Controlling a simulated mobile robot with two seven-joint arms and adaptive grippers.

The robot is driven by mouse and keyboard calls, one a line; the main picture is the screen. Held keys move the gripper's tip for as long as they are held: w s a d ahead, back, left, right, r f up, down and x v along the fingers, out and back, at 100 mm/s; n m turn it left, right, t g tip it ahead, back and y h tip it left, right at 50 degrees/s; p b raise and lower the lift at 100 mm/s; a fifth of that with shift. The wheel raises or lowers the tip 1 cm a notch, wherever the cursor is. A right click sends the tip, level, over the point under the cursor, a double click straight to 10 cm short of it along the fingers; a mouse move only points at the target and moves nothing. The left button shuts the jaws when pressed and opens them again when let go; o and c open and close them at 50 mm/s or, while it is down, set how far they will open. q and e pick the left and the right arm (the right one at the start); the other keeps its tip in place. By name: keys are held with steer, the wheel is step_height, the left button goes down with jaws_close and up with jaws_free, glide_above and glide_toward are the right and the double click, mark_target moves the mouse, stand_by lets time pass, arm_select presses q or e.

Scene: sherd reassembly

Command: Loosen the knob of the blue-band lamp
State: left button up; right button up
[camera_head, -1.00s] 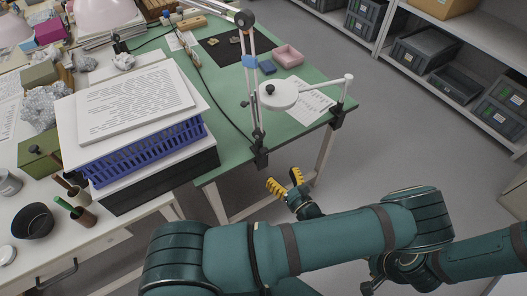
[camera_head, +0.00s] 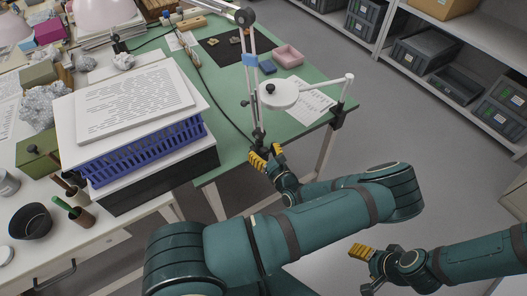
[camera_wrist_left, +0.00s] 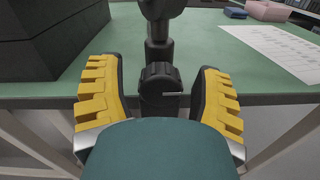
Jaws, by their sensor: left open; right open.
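The blue-band lamp's pole (camera_head: 250,100) stands at the front edge of the green table, with a blue band (camera_head: 249,60) high on it. Its black clamp (camera_head: 260,147) grips the table edge. In the left wrist view the dark round knob (camera_wrist_left: 160,78) with a pale line faces me below the pole. My left gripper (camera_head: 268,156) is open at the clamp; its yellow fingers stand on either side of the knob, with a visible gap on the left. My right gripper (camera_head: 358,268) is open and empty, low over the floor at the right.
A white round head (camera_head: 279,95) on a white arm is beside the pole, with a second clamp (camera_head: 338,117) at the table's right corner. A blue basket (camera_head: 150,152) and a dark box stand left. Pink tray (camera_head: 288,55) and paper lie behind.

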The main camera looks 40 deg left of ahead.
arm_select(q)
jaws_close()
steer(key=shift+n+p, duration=0.45)
steer(key=shift+n, duration=0.25)
jaws_free()
steer(key=shift+d, duration=0.1)
steer(key=v, duration=1.2)
